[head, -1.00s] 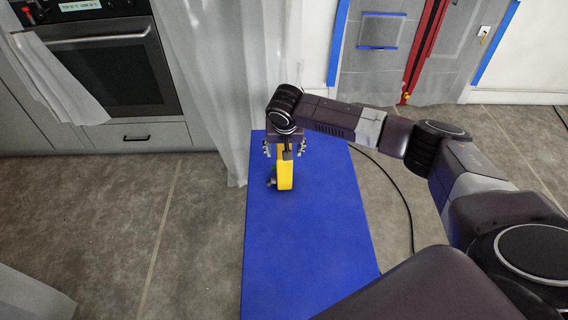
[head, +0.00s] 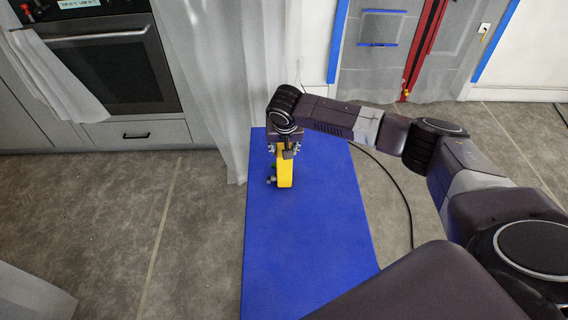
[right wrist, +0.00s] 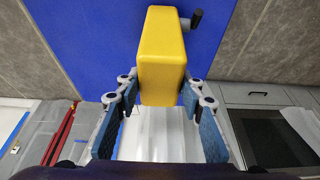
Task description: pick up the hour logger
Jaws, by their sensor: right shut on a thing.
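The hour logger is a yellow block (head: 285,171) standing at the far part of the blue mat in the head view. It also fills the upper middle of the right wrist view (right wrist: 162,60), with a dark knob sticking out at its side. My right gripper (head: 285,150) is directly above it, pointing down. In the right wrist view my right gripper's fingers (right wrist: 160,95) press on both sides of the yellow block, so it is shut on it. I cannot tell whether the block is clear of the mat. My left gripper is not in view.
The blue mat (head: 300,240) is otherwise bare. A translucent plastic curtain (head: 215,90) hangs at its far left. An oven (head: 110,70) stands at the back left. A black cable (head: 400,190) runs on the floor right of the mat.

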